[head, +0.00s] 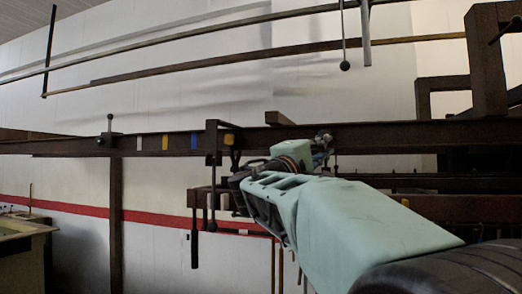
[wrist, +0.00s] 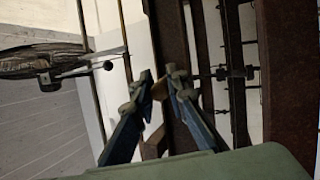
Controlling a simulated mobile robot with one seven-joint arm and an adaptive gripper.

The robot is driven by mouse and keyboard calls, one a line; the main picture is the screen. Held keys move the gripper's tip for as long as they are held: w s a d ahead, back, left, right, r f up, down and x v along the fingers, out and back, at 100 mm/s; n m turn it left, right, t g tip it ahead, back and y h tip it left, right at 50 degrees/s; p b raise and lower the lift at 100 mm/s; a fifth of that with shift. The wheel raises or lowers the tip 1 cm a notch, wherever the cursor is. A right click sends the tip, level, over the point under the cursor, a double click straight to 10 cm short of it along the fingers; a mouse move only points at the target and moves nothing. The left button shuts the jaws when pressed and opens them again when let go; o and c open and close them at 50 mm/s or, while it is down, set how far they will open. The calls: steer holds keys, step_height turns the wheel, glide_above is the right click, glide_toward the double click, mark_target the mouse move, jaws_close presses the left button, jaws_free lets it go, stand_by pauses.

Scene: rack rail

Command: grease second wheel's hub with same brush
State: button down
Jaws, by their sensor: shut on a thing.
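In the wrist view my gripper (wrist: 163,88) has its two blue fingers with grey tips close about a small tan piece (wrist: 158,90), which seems to be part of the brush; the fingers hide most of it. In the head view my gripper (head: 322,143) is small and at the long dark rail (head: 370,137); I cannot tell whether it touches. A dark round, wheel-like thing (wrist: 35,60) shows at the left of the wrist view, apart from the fingers. I cannot make out with certainty which part is the second wheel's hub.
The rail carries white, yellow and blue marks (head: 166,142) and a knobbed clamp (head: 108,137). A dark post (head: 116,210) stands below it. A ball-ended rod (head: 345,50) hangs above. Heavy brown frames (head: 488,60) stand at right. A bench (head: 22,228) is at lower left.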

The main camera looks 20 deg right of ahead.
steer(key=shift+w+d, duration=0.5)
steer(key=shift+w, duration=0.25)
stand_by(0.4)
steer(key=shift+r, duration=0.15)
